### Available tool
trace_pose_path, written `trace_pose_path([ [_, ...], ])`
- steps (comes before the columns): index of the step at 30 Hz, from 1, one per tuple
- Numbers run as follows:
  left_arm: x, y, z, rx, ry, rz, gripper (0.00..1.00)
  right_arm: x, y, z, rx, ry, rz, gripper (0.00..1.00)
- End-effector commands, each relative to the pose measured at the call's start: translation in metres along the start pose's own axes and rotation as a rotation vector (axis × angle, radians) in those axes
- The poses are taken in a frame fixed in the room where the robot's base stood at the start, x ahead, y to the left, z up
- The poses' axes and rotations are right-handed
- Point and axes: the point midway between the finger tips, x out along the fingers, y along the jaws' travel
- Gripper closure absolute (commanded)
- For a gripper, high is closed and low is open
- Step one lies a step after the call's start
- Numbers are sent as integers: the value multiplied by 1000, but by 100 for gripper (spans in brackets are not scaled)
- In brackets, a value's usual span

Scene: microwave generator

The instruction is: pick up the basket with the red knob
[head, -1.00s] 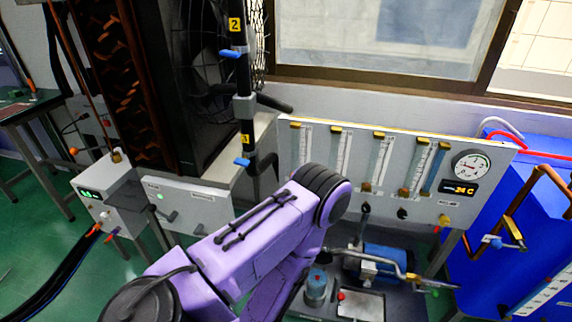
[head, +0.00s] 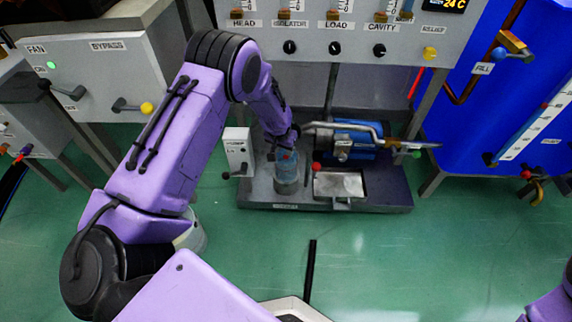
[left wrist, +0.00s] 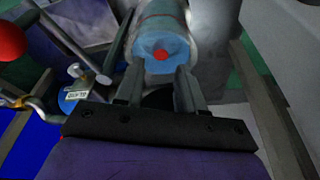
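A small clear blue cylinder with a red knob on top, apparently the basket (head: 287,180), stands upright on a dark metal base below the panel. In the left wrist view its blue top (left wrist: 152,62) faces me, with the red knob (left wrist: 161,55) at its middle. My left gripper (head: 285,143) is just above the cylinder in the head view. In the left wrist view the two fingers of this gripper (left wrist: 160,78) are apart, pointing at the blue top, with nothing held between them. Whether the fingertips touch it, I cannot tell. My right gripper is not in view.
A metal pipe (head: 345,126) and blue motor (head: 352,142) stand close right of the cylinder. A red ball knob (head: 316,166) and shallow tray (head: 339,185) are beside it. A grey box (head: 237,152) is on its left. The green floor (head: 380,250) in front is mostly clear.

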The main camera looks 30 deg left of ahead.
Motion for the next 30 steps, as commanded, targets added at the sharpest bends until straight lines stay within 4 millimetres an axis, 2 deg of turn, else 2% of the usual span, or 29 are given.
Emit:
trace_pose_path([
  [7,44,-2,0,0,0,0,62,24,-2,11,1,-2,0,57],
  [10,57,-2,-1,0,0,0,62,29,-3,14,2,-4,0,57],
  [19,61,-2,-3,-1,1,0,62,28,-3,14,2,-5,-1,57],
  [22,61,-2,-2,-1,0,0,94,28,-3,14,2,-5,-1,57],
  [23,61,-2,-2,-1,0,0,100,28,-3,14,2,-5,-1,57],
  [30,60,-2,-2,-1,0,0,100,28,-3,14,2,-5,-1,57],
])
